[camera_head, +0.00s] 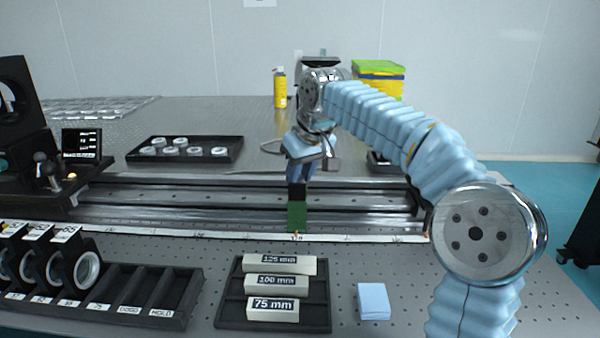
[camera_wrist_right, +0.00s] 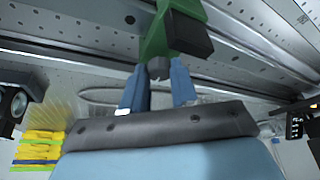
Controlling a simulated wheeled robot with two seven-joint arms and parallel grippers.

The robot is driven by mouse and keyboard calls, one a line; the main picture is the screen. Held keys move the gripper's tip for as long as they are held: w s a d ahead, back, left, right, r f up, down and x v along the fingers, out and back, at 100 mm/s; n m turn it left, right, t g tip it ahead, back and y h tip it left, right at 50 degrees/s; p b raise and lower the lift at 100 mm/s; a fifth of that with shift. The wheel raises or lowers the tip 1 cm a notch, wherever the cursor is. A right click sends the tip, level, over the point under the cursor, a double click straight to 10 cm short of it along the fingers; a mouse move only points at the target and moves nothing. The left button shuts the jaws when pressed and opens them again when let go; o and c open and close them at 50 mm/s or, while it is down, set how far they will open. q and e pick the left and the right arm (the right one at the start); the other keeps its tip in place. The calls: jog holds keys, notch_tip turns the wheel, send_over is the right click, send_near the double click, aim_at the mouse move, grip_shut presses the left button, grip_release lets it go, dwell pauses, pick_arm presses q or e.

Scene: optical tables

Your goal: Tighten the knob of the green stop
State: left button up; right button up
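The green stop (camera_head: 297,216) stands upright on the rail behind the ruler strip, with a black part (camera_head: 297,190) above it. My right gripper (camera_head: 298,177) reaches down at its top from behind. In the right wrist view the green stop (camera_wrist_right: 154,40) carries a black block (camera_wrist_right: 188,35) and a small dark grey knob (camera_wrist_right: 159,68). The two blue fingers of my right gripper (camera_wrist_right: 159,77) stand apart, one on each side of the knob. Whether they press on it cannot be told. My left gripper is not in view.
A tray of marked blocks (camera_head: 224,315) and a blue block (camera_head: 373,301) lie in front of the rail. A rack of mounts (camera_head: 180,309) stands at front left. A dark tray with several round parts (camera_head: 233,142), a yellow bottle (camera_head: 280,88) and yellow-green boxes (camera_head: 380,67) are behind.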

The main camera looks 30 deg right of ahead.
jog(key=o, duration=0.5)
jog(key=shift+c, duration=0.2)
jog(key=v, duration=1.3)
jog(key=shift+s+r, duration=0.2)
jog(key=shift+r, duration=0.1)
